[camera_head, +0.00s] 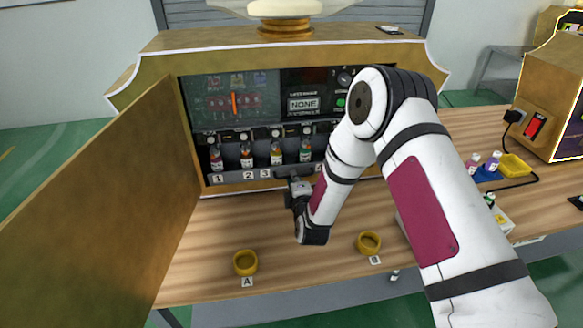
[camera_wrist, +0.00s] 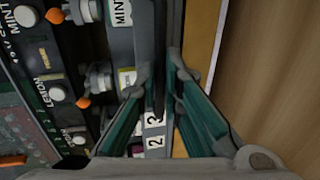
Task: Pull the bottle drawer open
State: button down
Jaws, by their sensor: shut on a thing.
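The bottle drawer (camera_head: 232,176) is a low grey tray in the machine's lower opening, with number labels on its front. Several small bottles with coloured liquid (camera_head: 247,156) stand in a row in it, beneath the dispensing nozzles. My gripper (camera_head: 296,182) is at the drawer's front, right of label 3. The exact contact is partly hidden by the fingers. The drawer's right end is hidden behind my arm in the head view.
The machine's wooden door (camera_head: 110,210) stands open at the left. The table before the drawer's left part is clear.

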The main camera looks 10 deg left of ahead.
jog(key=f+p+v, duration=0.1)
jog(key=p+v, duration=0.1)
jog(key=v, duration=0.2)
jog(key=p+v, duration=0.2)
jog(key=v, duration=0.2)
jog(key=f+p+v, duration=0.1)
jog(key=p+v, duration=0.1)
jog(key=v, duration=0.2)
jog(key=shift+s+d+f, duration=0.15)
jog(key=shift+s+f, duration=0.05)
jog(key=shift+s, duration=0.3)
jog(key=c, duration=1.7)
grip_release()
jog(key=v, duration=1.2)
